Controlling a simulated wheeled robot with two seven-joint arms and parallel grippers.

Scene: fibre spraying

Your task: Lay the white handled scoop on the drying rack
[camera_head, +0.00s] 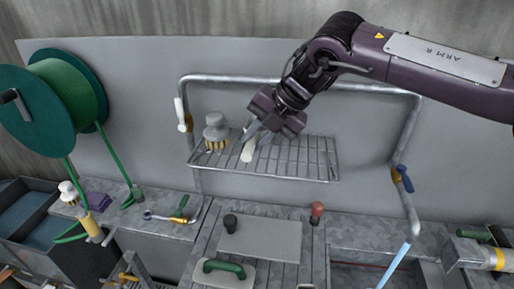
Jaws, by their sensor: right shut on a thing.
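The wire drying rack (300,158) hangs on the grey back panel in the middle of the head view. My right gripper (252,136) reaches in from the upper right and is over the left half of the rack. It is shut on the white handled scoop (248,151), of which a short pale piece shows at the fingertips, low over the rack's wires. I cannot tell if the scoop touches the wires. The rest of it is hidden by the gripper. My left gripper is not in view.
A grey-topped brush (215,130) stands on the rack's left end, close beside the scoop. The rack's right half is clear. A metal pipe (300,84) frames the rack. A green hose reel (62,92) is at left; the counter (262,212) below holds several items.

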